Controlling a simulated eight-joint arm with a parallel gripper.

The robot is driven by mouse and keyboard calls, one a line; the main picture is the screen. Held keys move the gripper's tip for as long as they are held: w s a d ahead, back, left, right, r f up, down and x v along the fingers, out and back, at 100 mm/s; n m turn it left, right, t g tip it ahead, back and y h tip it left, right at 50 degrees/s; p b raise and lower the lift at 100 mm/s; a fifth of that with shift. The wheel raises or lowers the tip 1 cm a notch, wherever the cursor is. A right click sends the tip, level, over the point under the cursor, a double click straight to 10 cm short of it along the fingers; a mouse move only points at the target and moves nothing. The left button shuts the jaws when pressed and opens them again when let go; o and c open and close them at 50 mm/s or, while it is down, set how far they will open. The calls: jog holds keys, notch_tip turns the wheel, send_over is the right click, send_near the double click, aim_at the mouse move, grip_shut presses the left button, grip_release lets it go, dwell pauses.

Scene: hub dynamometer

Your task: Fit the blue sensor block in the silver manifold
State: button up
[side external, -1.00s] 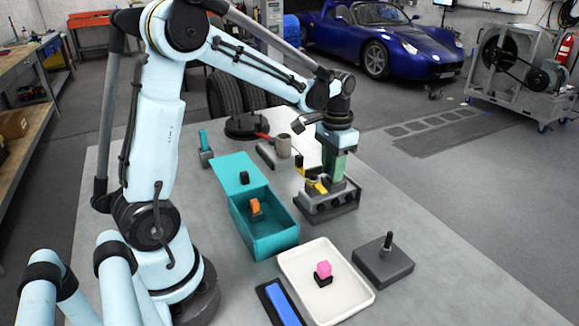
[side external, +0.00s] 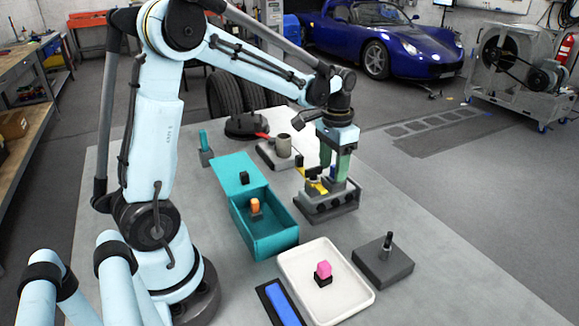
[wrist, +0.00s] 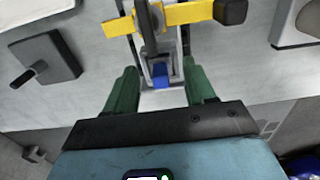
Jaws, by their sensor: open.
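The silver manifold (side external: 328,205) stands on the table under my gripper (side external: 334,176), on a dark base, with a yellow lever (side external: 314,184) on it. In the wrist view, a small blue block (wrist: 161,82) shows at the near end of the manifold (wrist: 158,66), between the green fingers of my gripper (wrist: 161,72). The fingers are spread apart, with a gap on each side of the block. The block appears to sit in the manifold; how deep it is seated I cannot tell. In the side view it is hidden.
A teal open box (side external: 272,238) holds an orange-topped piece (side external: 255,206). A grey block with a black post (side external: 383,265) stands to the right. A blue bar (side external: 282,305) lies at the front. The table's right side is mostly clear.

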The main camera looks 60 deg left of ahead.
aim_at(333, 166)
notch_tip(333, 166, up, 10)
jog(key=s+d+f+t, duration=0.5)
jog(key=s+d+t, duration=0.2)
jog(key=s+d, duration=0.3)
jog(key=shift+s+f, duration=0.15)
jog(key=shift+s, duration=0.1)
dwell(1.0)
